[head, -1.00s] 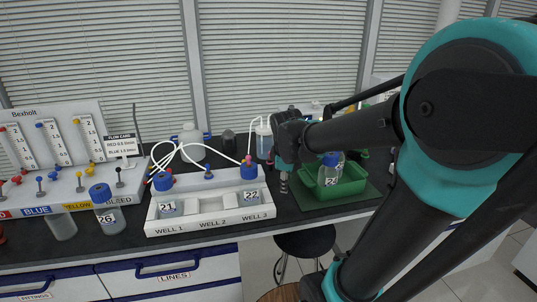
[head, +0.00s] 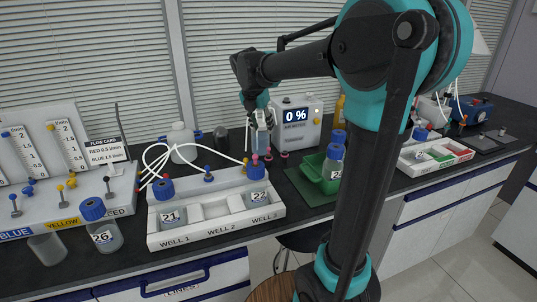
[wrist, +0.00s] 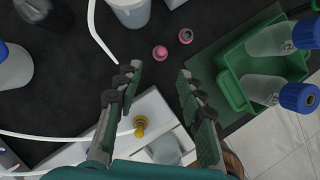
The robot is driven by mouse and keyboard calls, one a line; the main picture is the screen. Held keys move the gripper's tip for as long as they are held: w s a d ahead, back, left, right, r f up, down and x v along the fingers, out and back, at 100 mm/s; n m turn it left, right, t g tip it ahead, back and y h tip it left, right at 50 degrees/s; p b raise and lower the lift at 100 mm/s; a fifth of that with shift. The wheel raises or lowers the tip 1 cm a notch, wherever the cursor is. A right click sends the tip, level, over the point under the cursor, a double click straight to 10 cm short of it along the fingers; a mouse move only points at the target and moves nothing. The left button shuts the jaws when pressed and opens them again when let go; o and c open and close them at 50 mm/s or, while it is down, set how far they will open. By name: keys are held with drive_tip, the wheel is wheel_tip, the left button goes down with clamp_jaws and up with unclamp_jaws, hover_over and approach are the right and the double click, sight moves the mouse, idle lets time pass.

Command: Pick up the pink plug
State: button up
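Two small pink pieces stand on the dark bench behind the white rack. In the wrist view one is a solid pink knob (wrist: 160,52), and the other, a pink piece with a grey centre (wrist: 185,36), sits just up and right of it. They also show in the head view as a left pink piece (head: 267,155) and a right one (head: 284,154). I cannot tell for sure which is the plug. My gripper (wrist: 158,82) is open and empty, its fingers apart, with the pink pieces beyond the fingertips. In the head view my gripper (head: 250,118) points down behind the rack.
The white rack (head: 215,231) with bottles and white tubes stands left and in front. A green tray (head: 308,176) with bottles is to the right. A clear container (wrist: 130,10) stands close behind the pink pieces. A 0 % display box (head: 297,120) is behind.

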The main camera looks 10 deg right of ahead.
sight(268, 148)
drive_tip(key=shift+s+x, duration=0.1)
drive_tip(key=shift+x, duration=3.05)
drive_tip(key=shift+s+x, duration=0.15)
drive_tip(key=shift+x, duration=3.05)
drive_tip(key=shift+d, duration=0.1)
drive_tip(key=shift+c, duration=0.4)
clamp_jaws()
